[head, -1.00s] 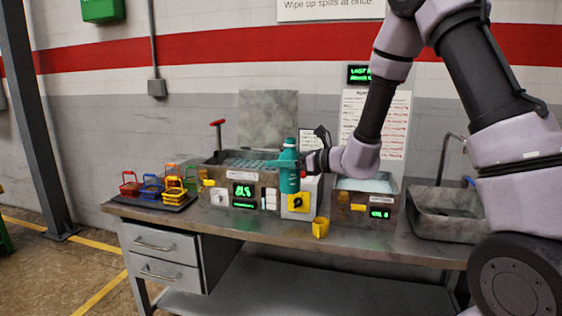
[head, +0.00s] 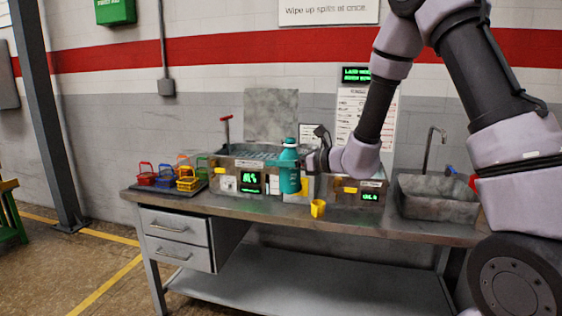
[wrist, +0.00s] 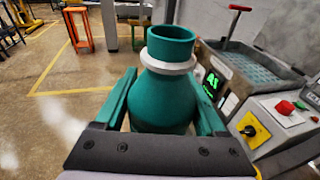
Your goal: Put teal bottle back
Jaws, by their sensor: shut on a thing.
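The teal bottle (head: 289,170) is upright in my gripper (head: 300,162), in front of the machines on the bench. In the wrist view the bottle (wrist: 165,85) fills the middle, with a pale ring around its neck and an open-looking top. The teal fingers of my gripper (wrist: 165,112) are shut on its sides. The bottle's base is hidden in the wrist view. In the head view the bottle covers part of the control panel behind it, and I cannot tell whether its base touches anything.
A tank with a green display (head: 250,183) stands behind the bottle. A small yellow cup (head: 318,208) is on the bench front. Coloured baskets (head: 187,180) sit on a dark tray at left. A metal sink (head: 440,204) is at right. The bench's front strip (head: 245,207) is mostly clear.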

